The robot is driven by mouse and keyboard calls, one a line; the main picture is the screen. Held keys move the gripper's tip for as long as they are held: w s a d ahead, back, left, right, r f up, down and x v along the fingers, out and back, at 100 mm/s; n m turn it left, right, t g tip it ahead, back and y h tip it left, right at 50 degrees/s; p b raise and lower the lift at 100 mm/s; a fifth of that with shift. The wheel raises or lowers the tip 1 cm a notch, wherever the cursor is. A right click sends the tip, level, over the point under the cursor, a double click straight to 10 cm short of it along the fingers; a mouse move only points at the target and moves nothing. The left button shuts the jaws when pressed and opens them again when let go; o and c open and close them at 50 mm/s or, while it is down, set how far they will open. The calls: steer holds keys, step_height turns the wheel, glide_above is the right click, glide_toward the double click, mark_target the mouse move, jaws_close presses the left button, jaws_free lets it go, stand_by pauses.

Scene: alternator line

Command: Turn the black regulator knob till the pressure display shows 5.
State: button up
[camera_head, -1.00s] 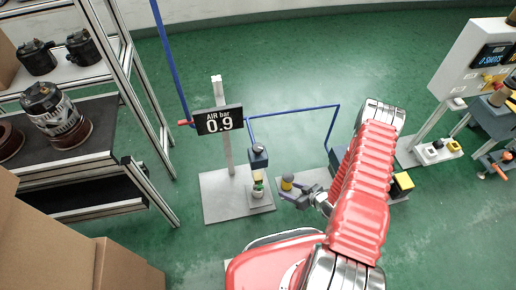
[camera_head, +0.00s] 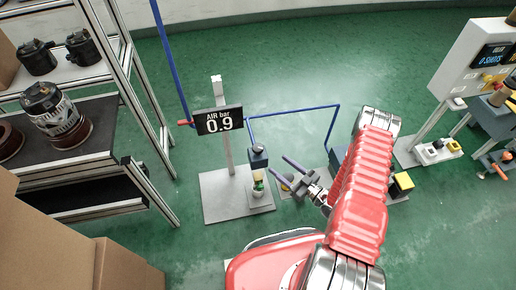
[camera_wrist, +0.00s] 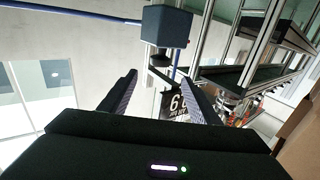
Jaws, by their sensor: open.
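The pressure display (camera_head: 219,120) hangs on a pale post in the head view and reads 0.9. It shows upside down in the wrist view (camera_wrist: 177,105). The dark blue-grey regulator block (camera_head: 258,158) is right of the post, with a small black knob (camera_head: 257,147) on its top. In the wrist view the block (camera_wrist: 167,26) is at top centre, with the dark knob (camera_wrist: 160,60) just below it in the picture. My gripper (camera_head: 281,168) is open and empty, right of the regulator. In the wrist view the knob lies beyond the fingertips (camera_wrist: 158,78), apart from them.
A blue pipe (camera_head: 300,110) runs right from the regulator. A grey base plate (camera_head: 222,207) carries the post and a small bottle-like part (camera_head: 258,184). A shelf rack (camera_head: 130,160) stands left and cardboard boxes (camera_head: 75,250) at lower left. Green floor behind is clear.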

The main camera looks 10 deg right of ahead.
mark_target(262, 151)
steer(key=shift+w, duration=0.1)
steer(key=x, duration=1.3)
steer(key=shift+w+a, duration=0.2)
steer(key=shift+w, duration=0.05)
steer(key=shift+c, duration=0.6)
steer(key=c, duration=0.9)
